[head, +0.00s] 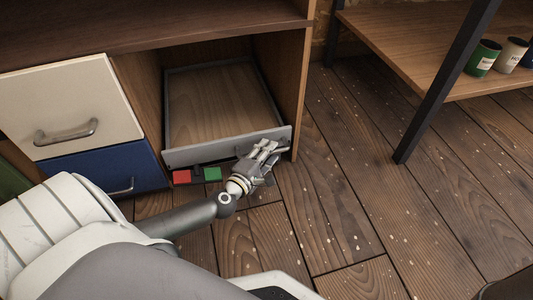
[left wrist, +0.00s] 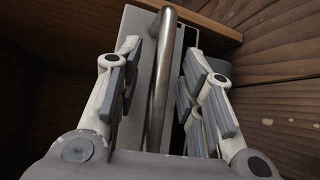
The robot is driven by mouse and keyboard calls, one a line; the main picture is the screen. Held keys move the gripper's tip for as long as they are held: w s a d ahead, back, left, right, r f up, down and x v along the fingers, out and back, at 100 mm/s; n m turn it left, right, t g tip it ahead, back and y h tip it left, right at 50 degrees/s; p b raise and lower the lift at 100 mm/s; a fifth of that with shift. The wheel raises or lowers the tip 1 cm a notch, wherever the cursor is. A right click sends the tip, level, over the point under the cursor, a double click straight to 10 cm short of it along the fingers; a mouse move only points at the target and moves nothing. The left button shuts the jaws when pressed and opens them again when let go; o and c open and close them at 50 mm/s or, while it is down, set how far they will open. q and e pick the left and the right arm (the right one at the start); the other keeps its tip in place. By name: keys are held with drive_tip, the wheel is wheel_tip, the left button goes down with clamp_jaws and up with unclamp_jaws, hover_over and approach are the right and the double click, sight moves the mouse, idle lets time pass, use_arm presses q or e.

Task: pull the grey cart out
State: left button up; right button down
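The grey cart (head: 215,149) is a low tray with thin grey walls and a wooden floor, sitting in the open bay under the counter. Its grey front panel is near the bay's front edge. My left gripper (head: 265,155) is at the right part of that panel. In the left wrist view, a round metal handle (left wrist: 158,85) stands out from the grey panel (left wrist: 132,135). My left gripper (left wrist: 161,62) is open there, with the handle between its fingers and gaps on both sides. In the head view the gripper hides the handle. My right gripper is not in view.
A red block (head: 182,177) and a green block (head: 212,174) show just below the panel. A cream drawer (head: 75,105) and a blue drawer (head: 105,172) are on the left. A shelf (head: 420,45) with tins and a black leg stands right. The wooden floor (head: 340,190) before the bay is clear.

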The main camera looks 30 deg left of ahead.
use_arm(q)
clamp_jaws()
drive_tip(key=shift+d, duration=0.1)
